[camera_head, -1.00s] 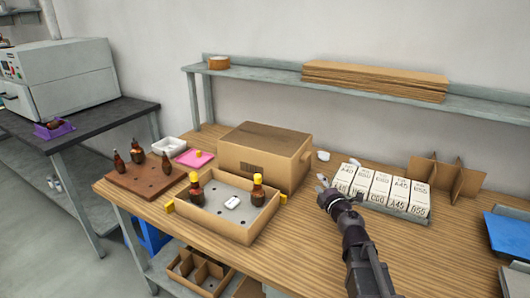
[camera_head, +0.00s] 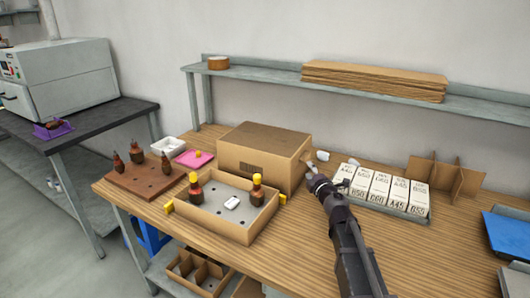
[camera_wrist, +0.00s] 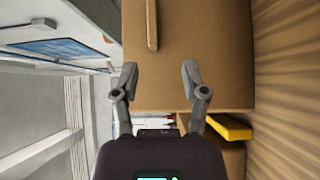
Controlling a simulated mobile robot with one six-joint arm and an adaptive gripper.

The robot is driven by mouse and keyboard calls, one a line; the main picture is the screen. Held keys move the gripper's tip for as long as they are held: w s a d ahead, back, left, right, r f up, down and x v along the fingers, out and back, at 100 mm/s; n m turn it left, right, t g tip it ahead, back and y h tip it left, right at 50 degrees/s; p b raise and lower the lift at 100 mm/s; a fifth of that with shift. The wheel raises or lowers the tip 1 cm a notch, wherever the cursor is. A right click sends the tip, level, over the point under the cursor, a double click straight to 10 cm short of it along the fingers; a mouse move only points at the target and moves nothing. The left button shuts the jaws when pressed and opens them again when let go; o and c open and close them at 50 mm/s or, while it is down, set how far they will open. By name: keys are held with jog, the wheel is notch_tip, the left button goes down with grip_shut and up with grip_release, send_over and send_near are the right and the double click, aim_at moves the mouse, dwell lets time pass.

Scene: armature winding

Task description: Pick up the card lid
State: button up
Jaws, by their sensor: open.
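The card lid appears to be the large brown cardboard box shape (camera_head: 262,152) at the middle back of the wooden table, behind the open tray. My gripper (camera_head: 312,180) is beside its right end in the head view; its fingers are small and partly hidden there. In the wrist view my gripper (camera_wrist: 160,78) has its two fingers spread apart with nothing held between them. The brown card face (camera_wrist: 205,50) fills the view ahead of them, with a narrow raised strip near the top. I cannot tell whether a finger touches the card.
An open cardboard tray (camera_head: 225,224) with two brown, yellow-capped pieces and a white block stands in front of the lid. White labelled boxes (camera_head: 388,190) sit at the right, with card dividers (camera_head: 447,178) behind. The table's front right is clear.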

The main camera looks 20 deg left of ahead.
aim_at(304, 161)
jog(key=shift+w+a, duration=0.1)
jog(key=shift+r+p+x, duration=0.2)
jog(key=shift+x, duration=1.05)
jog(key=shift+r+p+x, duration=0.15)
jog(key=shift+r+x, duration=0.05)
jog(key=shift+x, duration=1.05)
grip_shut()
